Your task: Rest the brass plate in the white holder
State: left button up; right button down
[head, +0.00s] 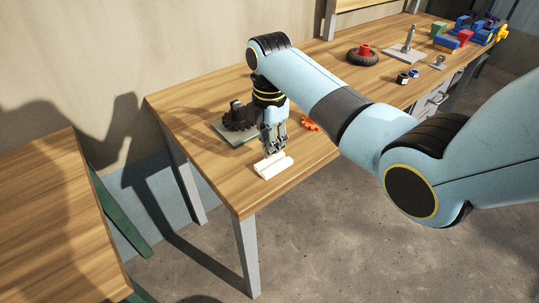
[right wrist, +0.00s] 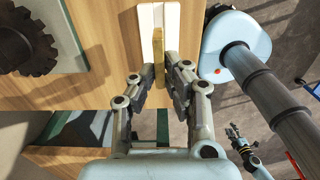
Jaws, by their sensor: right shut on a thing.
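The white holder (head: 272,165) sits near the front corner of the wooden bench, just below my right gripper (head: 272,150) in the head view. In the right wrist view the holder (right wrist: 145,20) shows as two white strips at the top. The brass plate (right wrist: 159,50) is a narrow golden edge, gripped between the fingers of my right gripper (right wrist: 160,80). The plate lines up with the gap between the strips; whether it touches the holder's bottom I cannot tell. My left gripper (right wrist: 234,135) shows small at the lower right, away from the bench; its opening is unclear.
A dark gear on a grey-green plate (head: 219,131) stands left of my right gripper. An orange gear (head: 309,123) lies to its right. Farther back are a black wheel with a red hub (head: 363,55), a spindle stand (head: 406,50) and coloured blocks (head: 462,35).

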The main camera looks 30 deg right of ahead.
notch_tip(320, 180, down, 4)
jog(key=shift+r, duration=0.25)
jog(key=shift+f, duration=0.25)
jog(key=shift+f, duration=0.15)
jog(key=c, duration=1.4)
grip_release()
notch_tip(320, 180, up, 12)
jog(key=shift+r, duration=0.2)
